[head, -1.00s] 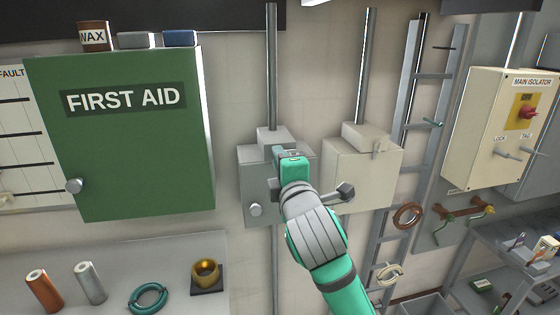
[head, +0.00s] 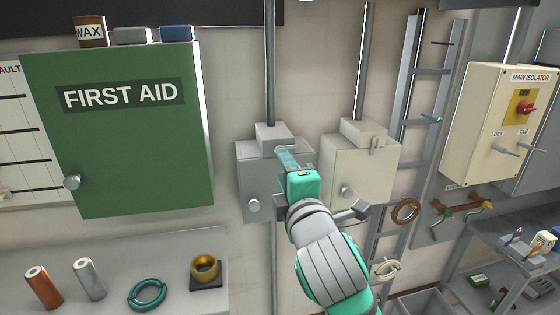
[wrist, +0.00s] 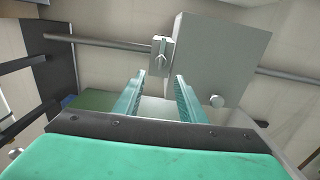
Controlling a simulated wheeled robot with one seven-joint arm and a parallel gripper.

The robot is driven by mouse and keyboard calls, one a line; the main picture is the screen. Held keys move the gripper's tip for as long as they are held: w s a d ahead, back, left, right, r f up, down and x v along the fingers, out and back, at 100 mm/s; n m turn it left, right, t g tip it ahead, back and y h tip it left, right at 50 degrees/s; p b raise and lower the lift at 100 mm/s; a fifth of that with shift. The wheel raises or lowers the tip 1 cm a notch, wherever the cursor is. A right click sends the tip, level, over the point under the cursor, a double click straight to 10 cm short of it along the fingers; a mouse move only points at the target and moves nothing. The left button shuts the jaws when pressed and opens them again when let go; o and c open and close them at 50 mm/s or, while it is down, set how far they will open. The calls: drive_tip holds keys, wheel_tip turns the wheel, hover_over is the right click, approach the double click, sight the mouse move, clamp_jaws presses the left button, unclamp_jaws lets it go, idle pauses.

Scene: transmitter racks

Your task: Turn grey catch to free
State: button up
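A grey box (head: 255,165) hangs on the wall right of the first aid cabinet, with a block (head: 273,137) on its top and a round knob (head: 254,206). In the wrist view, the small grey catch (wrist: 160,52) shows on this block, lying across the line of the conduit. In the head view, my gripper hides the catch. My gripper (head: 285,153) is in front of the grey box. In the wrist view its two teal fingers (wrist: 158,84) are apart and empty. The catch lies beyond the tips, apart from them.
A cream box (head: 360,165) with its own small catch (head: 375,145) is close on the right. The green first aid cabinet (head: 130,150) stands out on the left. A ladder (head: 425,110) and the main isolator (head: 495,120) are farther right. A shelf with rings and cylinders is below left.

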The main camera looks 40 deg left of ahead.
drive_tip(key=shift+v, duration=2.15)
drive_tip(key=shift+w+f, duration=0.1)
drive_tip(key=w+d+f+m+t+h, duration=0.1)
drive_tip(key=w+d+f+m+t, duration=0.2)
drive_tip(key=f+m, duration=0.4)
drive_tip(key=w+d+f+m+t+h, duration=0.1)
drive_tip(key=d+f+m+t, duration=0.1)
drive_tip(key=d+f+m, duration=0.4)
drive_tip(key=s+d+f+m+t+h, duration=0.1)
drive_tip(key=s+d+f+m+h, duration=0.15)
drive_tip(key=f, duration=0.25)
drive_tip(key=s+d+f+m+h, duration=0.1)
drive_tip(key=d+f+m+h, duration=0.1)
drive_tip(key=d+f+m, duration=0.3)
drive_tip(key=s+f+m+t+h, duration=0.1)
drive_tip(key=f+m+h, duration=0.1)
drive_tip(key=f, duration=0.4)
drive_tip(key=s+d+f+m+g+h, duration=0.1)
drive_tip(key=s+d+f+m+h, duration=0.5)
drive_tip(key=s+f, duration=0.6)
drive_tip(key=s+d+f+g, duration=0.1)
drive_tip(key=s+d+f, duration=0.1)
drive_tip(key=s, duration=0.6)
drive_tip(key=s+d+f+g, duration=0.1)
drive_tip(key=s+d, duration=0.3)
drive_tip(key=s, duration=0.4)
drive_tip(key=shift+s+d+f+y, duration=0.35)
drive_tip(key=shift+s+f, duration=0.05)
drive_tip(key=shift+f, duration=0.35)
